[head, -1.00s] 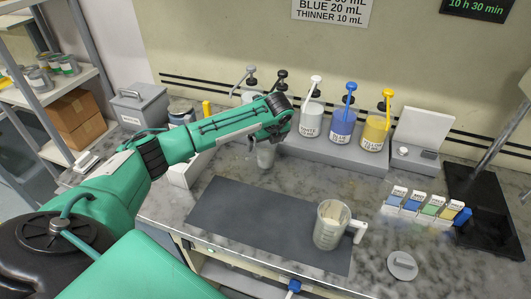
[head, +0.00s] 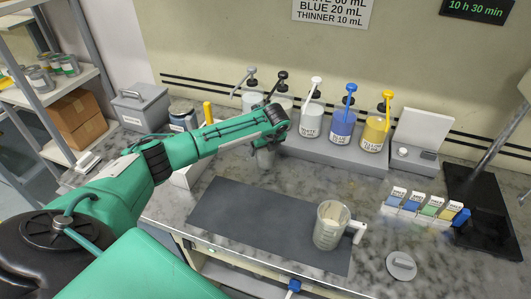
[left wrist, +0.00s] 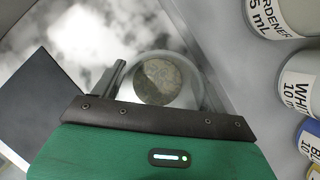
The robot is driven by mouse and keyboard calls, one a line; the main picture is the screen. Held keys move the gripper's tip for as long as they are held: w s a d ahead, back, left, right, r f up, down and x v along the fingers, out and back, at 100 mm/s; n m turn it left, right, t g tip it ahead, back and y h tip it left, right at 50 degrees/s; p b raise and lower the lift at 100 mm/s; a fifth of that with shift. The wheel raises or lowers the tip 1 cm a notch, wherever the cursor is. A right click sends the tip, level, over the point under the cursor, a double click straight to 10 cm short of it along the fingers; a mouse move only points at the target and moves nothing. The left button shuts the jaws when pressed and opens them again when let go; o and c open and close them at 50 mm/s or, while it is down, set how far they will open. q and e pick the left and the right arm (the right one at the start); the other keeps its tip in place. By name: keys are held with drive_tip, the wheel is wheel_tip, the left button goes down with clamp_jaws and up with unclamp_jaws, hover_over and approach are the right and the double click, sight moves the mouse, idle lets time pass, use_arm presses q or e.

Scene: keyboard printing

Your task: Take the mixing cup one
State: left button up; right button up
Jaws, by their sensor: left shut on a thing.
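The arm hides part of the cup in the head view. A larger measuring jug (head: 329,228) with a white handle stands on the dark mat (head: 250,218). My right gripper is not in view.
Several pump bottles, among them white (head: 311,122), blue (head: 342,126) and yellow (head: 375,131), stand on a grey ledge close to the gripper's right. A row of colour cards (head: 421,208) and a grey lid (head: 401,264) lie at the right. The mat's left half is clear.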

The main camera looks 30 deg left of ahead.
use_arm(q)
drive_tip(key=shift+s+r+b, duration=0.25)
drive_tip(key=shift+s+b, duration=0.05)
drive_tip(key=shift+b, duration=0.15)
wheel_tip(320, 180, up, 6)
drive_tip(key=b, duration=0.2)
drive_tip(key=s+d+b, duration=0.2)
drive_tip(key=s, duration=0.7)
drive_tip(key=s+d+b, duration=0.1)
drive_tip(key=s+d, duration=0.1)
drive_tip(key=s, duration=0.7)
drive_tip(key=shift+s+d+r+b, duration=0.3)
drive_tip(key=shift+s+d+b, duration=0.05)
drive_tip(key=shift+s+b, duration=0.05)
